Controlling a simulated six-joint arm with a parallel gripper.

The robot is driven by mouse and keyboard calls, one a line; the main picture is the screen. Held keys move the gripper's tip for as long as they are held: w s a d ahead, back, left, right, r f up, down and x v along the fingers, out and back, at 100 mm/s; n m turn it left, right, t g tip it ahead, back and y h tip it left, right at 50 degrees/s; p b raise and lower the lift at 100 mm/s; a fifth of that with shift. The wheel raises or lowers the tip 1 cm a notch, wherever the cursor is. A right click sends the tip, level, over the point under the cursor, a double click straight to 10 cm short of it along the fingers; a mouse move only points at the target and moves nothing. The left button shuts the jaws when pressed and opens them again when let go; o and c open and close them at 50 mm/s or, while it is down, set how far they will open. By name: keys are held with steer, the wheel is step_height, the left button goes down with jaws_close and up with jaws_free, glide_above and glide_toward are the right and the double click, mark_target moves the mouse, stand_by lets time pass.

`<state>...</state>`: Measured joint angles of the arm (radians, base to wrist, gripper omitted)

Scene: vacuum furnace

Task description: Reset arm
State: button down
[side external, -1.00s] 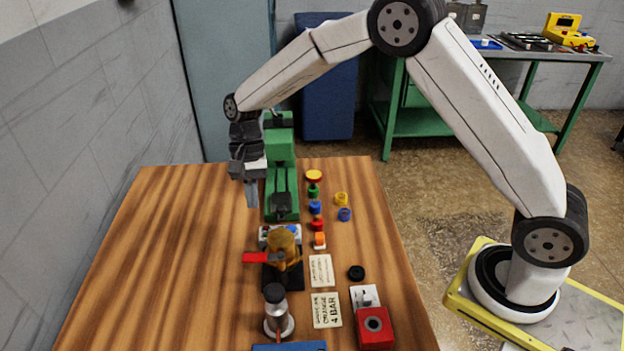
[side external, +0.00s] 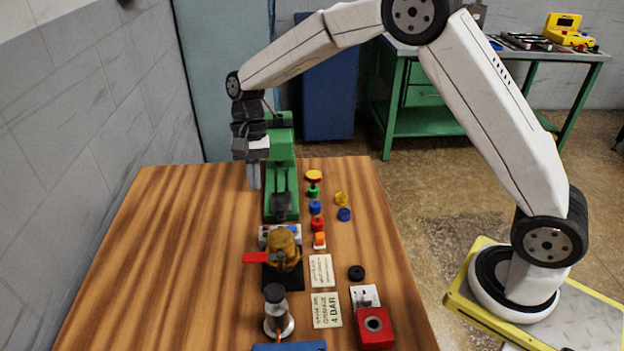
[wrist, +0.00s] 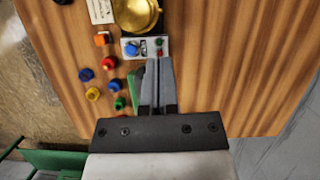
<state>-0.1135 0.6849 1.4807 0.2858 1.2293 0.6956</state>
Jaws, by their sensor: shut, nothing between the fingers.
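My gripper (side external: 254,184) hangs fingers-down over the far left part of the wooden table (side external: 170,250), just left of the green press-like machine (side external: 281,165). Its fingers are together and hold nothing. In the wrist view the shut fingers (wrist: 158,65) point toward a small panel with blue, green and red buttons (wrist: 143,47). The arm is raised and bent over the table, with its base on the yellow-edged platform at the right.
A brass vessel (side external: 283,248) with a red lever stands mid-table. A grey metal piece (side external: 277,315), a red box (side external: 374,327) and printed cards (side external: 326,310) lie nearer. Several coloured knobs (side external: 315,207) line the right side. The table's left part is clear.

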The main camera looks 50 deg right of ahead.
steer(key=s+d+f+n+t+h, duration=0.1)
steer(key=s+d+n, duration=0.3)
steer(key=s, duration=0.5)
steer(key=s+d+f+n+t+h, duration=0.1)
steer(key=s+d+n+t, duration=0.3)
steer(key=s, duration=0.6)
steer(key=shift+s+d+t+h, duration=0.15)
steer(key=shift+d+t+h, duration=0.2)
steer(key=shift+d, duration=0.7)
